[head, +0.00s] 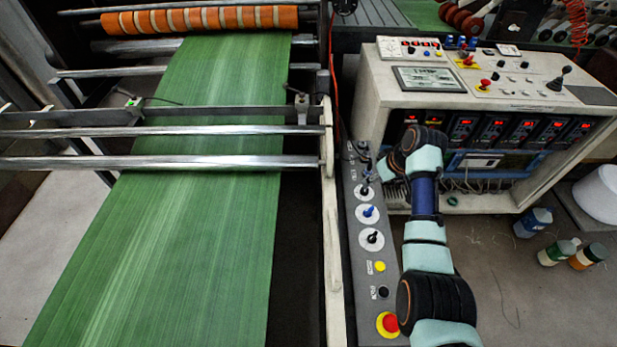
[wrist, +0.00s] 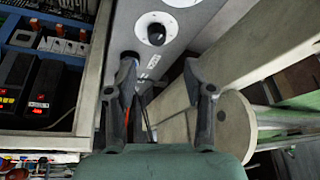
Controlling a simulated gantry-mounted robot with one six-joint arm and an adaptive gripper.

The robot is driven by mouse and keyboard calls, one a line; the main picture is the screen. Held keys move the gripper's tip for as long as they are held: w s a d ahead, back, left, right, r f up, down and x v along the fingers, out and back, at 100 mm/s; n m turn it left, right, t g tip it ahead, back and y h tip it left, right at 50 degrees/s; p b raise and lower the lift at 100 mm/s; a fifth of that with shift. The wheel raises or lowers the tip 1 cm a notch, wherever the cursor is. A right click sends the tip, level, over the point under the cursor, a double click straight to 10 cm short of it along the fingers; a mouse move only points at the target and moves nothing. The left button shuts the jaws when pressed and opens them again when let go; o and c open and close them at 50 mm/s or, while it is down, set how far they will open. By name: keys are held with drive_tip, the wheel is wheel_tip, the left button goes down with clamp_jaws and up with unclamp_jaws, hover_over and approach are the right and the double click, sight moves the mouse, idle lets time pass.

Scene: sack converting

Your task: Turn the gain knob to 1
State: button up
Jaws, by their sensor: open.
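A narrow grey control panel (head: 354,240) carries a column of round white dials. A black knob (head: 366,190) sits on the upper dial, a blue knob (head: 368,211) on the middle one and a black knob (head: 372,237) on the lower one. I cannot read which label says gain, nor the scale marks. My gripper (wrist: 160,76) is open, its two fingers apart near the panel's far end. In the wrist view a black knob on a white dial (wrist: 156,33) lies beyond the fingertips, apart from them. A dark round part beside the left finger is partly hidden.
Yellow and black buttons and a red emergency button (head: 389,324) lie nearer on the panel. A pale machine rail (head: 333,220) runs along its left. A control cabinet (head: 390,75) stands behind my arm. Green sheet (head: 200,220) fills the left side.

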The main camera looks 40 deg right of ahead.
sight(366, 190)
drive_tip(key=b+x, duration=0.2)
drive_tip(key=x, duration=0.2)
drive_tip(key=b+x, duration=0.2)
drive_tip(key=x, duration=0.2)
drive_tip(key=shift+s+d+b, duration=0.2)
drive_tip(key=shift+b, duration=0.15)
